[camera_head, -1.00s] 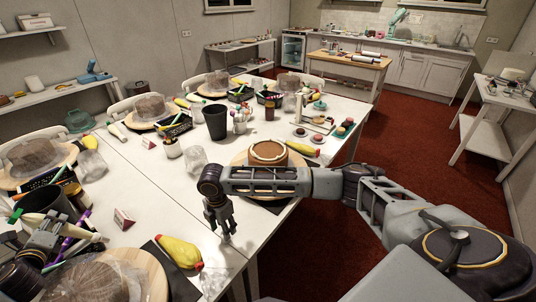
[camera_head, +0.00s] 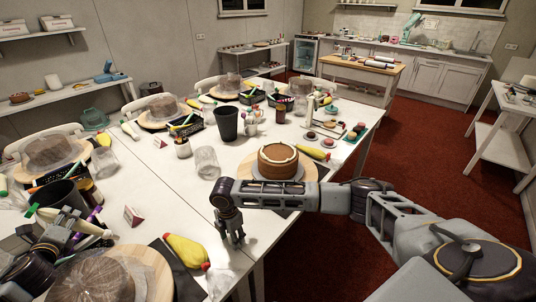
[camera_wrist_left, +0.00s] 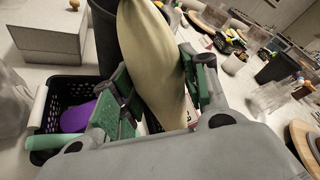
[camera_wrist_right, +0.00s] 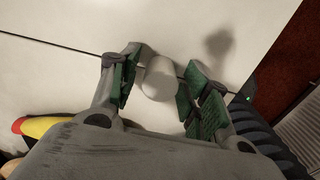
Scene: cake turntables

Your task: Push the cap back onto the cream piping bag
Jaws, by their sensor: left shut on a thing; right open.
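A cream piping bag (camera_head: 72,222) is in my left gripper (camera_head: 62,236) at the left of the head view. The left wrist view shows the pale, plump bag (camera_wrist_left: 150,60) between the green finger pads. Its tip is not clear to see. My right gripper (camera_head: 231,241) points down over the white table, left of the caramel-coloured cake. In the right wrist view, a small white cylinder, seemingly the cap (camera_wrist_right: 160,78), shows between the open fingers of this gripper (camera_wrist_right: 158,88). I cannot tell whether they touch it. In the head view the cap is not clearly seen.
A yellow piping bag (camera_head: 187,250) lies left of my right gripper. A covered cake (camera_head: 92,280) is at the front left. A black basket (camera_wrist_left: 50,112) and dark tumbler (camera_head: 62,196) stand close by my left gripper. A red-and-white card (camera_head: 132,215) stands between the arms.

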